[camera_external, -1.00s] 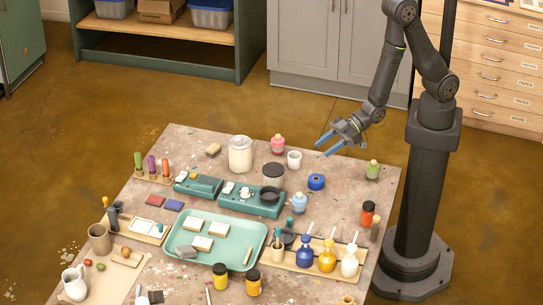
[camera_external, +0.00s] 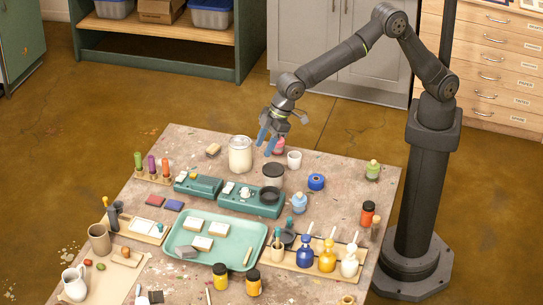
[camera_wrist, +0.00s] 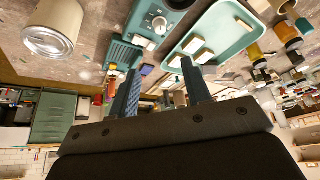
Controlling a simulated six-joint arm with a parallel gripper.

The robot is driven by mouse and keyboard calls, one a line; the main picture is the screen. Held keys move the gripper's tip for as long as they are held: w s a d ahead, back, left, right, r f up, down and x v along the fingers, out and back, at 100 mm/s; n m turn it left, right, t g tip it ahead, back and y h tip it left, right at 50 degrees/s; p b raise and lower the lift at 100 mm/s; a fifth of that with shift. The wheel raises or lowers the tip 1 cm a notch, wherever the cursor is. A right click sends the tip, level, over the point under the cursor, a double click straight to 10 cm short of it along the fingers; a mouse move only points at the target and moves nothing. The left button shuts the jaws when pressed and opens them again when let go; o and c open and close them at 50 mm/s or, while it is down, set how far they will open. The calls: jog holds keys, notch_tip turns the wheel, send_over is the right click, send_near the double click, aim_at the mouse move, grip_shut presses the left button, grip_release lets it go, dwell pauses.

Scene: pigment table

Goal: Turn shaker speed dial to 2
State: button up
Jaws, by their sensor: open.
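The shaker is a low teal device (camera_external: 234,198) near the middle of the table, with a dark round cup holder (camera_external: 269,195) on its right part. A pale round dial (camera_external: 245,193) sits on its top, left of the holder. In the wrist view the dial (camera_wrist: 159,24) shows as a light knob on the teal body; its marks are too small to read. My gripper (camera_external: 267,141) is open and empty, fingers pointing down, above the table's far side behind the shaker. Its blue fingers (camera_wrist: 160,95) also show in the wrist view, apart from the shaker.
A second teal device (camera_external: 198,185) stands left of the shaker. A teal tray (camera_external: 215,258) lies in front.

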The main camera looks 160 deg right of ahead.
aim_at(245, 189)
jog(key=x, duration=1.6)
jog(key=shift+f, duration=0.15)
grip_shut()
